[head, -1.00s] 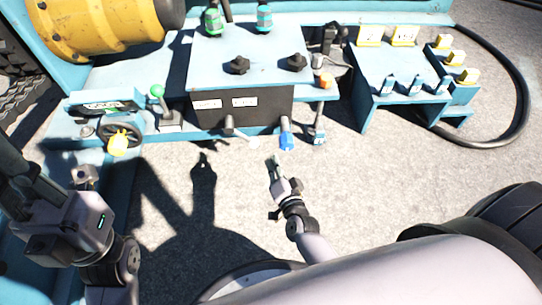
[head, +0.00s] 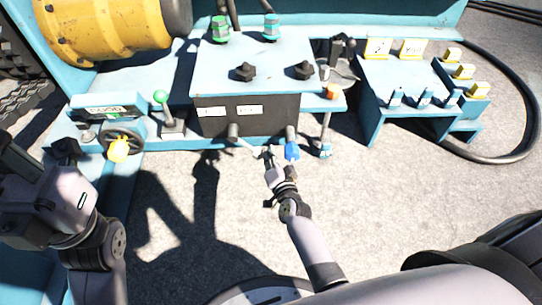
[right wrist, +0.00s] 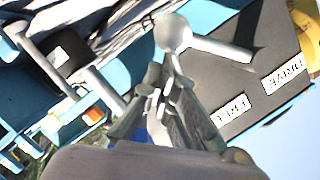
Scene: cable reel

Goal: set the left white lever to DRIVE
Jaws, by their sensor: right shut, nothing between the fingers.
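The left white lever (head: 243,143) sticks out of the black front panel (head: 262,124) below the two white labels. In the right wrist view its white shaft (right wrist: 222,49) and ball knob (right wrist: 174,31) show just beyond my fingertips. The labels there read DRIVE (right wrist: 287,76) and, partly covered, FREE (right wrist: 231,108). My right gripper (head: 267,153) is shut and empty, close to the knob on its right side, between it and the blue-ended lever (head: 292,150). Contact with the knob cannot be told. My left gripper (head: 66,150) is at the far left, its fingers unclear.
A green-knobbed lever (head: 161,97) and a black handwheel with a yellow handle (head: 119,149) are at left. Small blue switches (head: 425,97) are at right. The concrete ground in front is open.

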